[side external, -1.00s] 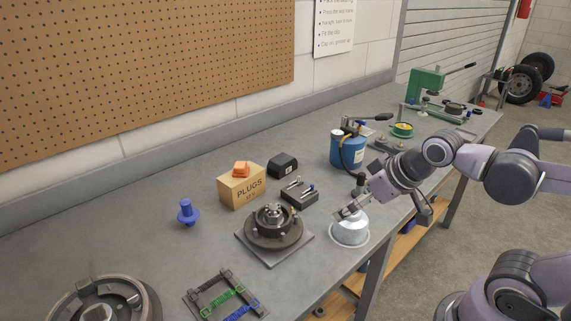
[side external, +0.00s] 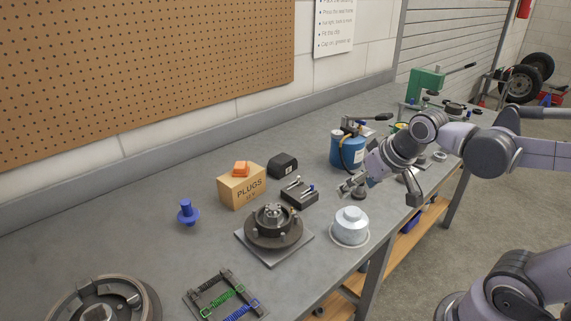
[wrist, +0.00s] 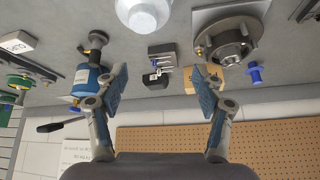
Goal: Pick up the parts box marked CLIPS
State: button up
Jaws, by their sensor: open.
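My gripper (side external: 352,186) is open and empty above the workbench, beside the blue canister. In the wrist view its two fingers (wrist: 160,85) are spread wide with nothing between them. A box with a white top (wrist: 17,42) lies at the upper left edge of the wrist view. Its small upside-down lettering looks like CLIPS, but I cannot read it surely. I cannot make out this box in the side view. A tan box marked PLUGS (side external: 242,190) stands on the bench with an orange piece on top; it also shows partly behind the right finger in the wrist view (wrist: 189,80).
The blue canister (side external: 346,152) with a hose stands near my gripper. A silver domed part (side external: 350,228) is at the bench's front edge. A hub on a plate (side external: 273,227), a dark tool holder (side external: 299,196) and a black box (side external: 283,165) stand left of it.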

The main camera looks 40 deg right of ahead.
jog(key=w+d+m+g+h, duration=0.1)
jog(key=w+d+m, duration=0.25)
jog(key=d, duration=0.45)
jog(key=w+d+m+g+h, duration=0.1)
jog(key=w+d+m+g, duration=0.1)
jog(key=d+m, duration=0.35)
jog(key=m+g+h, duration=0.1)
jog(key=m+g, duration=0.2)
jog(key=m, duration=0.4)
send_near(408, 170)
jog(key=f, duration=0.3)
jog(key=shift+s+d, duration=0.25)
jog(key=shift+d, duration=0.05)
jog(key=shift+x, duration=3)
jog(key=shift+a, duration=0.1)
jog(key=c, duration=1.2)
